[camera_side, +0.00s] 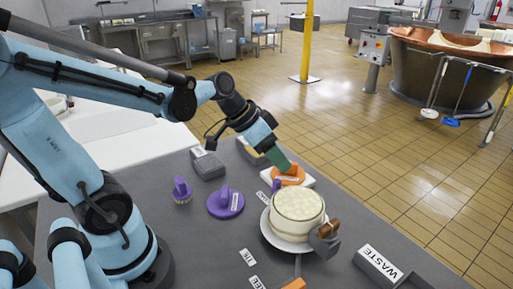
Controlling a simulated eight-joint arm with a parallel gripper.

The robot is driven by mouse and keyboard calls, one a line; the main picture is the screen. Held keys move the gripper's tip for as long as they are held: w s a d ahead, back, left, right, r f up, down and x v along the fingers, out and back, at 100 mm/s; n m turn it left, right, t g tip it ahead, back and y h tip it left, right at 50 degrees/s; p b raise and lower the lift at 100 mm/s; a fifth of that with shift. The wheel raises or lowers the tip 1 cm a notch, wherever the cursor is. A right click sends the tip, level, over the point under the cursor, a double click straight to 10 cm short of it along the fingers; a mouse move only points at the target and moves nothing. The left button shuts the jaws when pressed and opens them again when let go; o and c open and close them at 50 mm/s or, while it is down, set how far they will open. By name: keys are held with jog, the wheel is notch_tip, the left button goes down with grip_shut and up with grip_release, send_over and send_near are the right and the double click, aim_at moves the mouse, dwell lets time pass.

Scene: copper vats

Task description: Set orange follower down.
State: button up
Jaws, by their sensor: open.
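The orange follower (293,180), a disc with an upright grip, lies at the far right part of the grey table. It seems to rest on a white slab or label stand, partly hidden. My gripper (279,161) is tilted down right at the orange follower's grip, its green fingers overlapping it in this view. The jaws are open; I cannot tell whether they still touch the grip. A purple follower (225,205) of similar form lies flat to the left.
A white round mould (297,212) on a pale plate stands in front, with a brown-handled tool (325,238) beside it. A small purple piece (182,192) and grey box (207,165) stand left. Bare table (195,240) lies front left.

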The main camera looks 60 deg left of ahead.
jog(key=shift+s+d+r+n+t+y, duration=0.15)
jog(key=shift+s+n+y, duration=0.35)
jog(key=shift+s, duration=0.4)
jog(key=shift+s+d+r+n+t+y, duration=0.1)
jog(key=shift+s+n+t+y, duration=0.2)
jog(key=shift+s+y, duration=0.5)
jog(key=shift+s+d+r+n+t+y, duration=0.15)
jog(key=shift+s+n+y, duration=0.3)
jog(key=shift+s, duration=0.55)
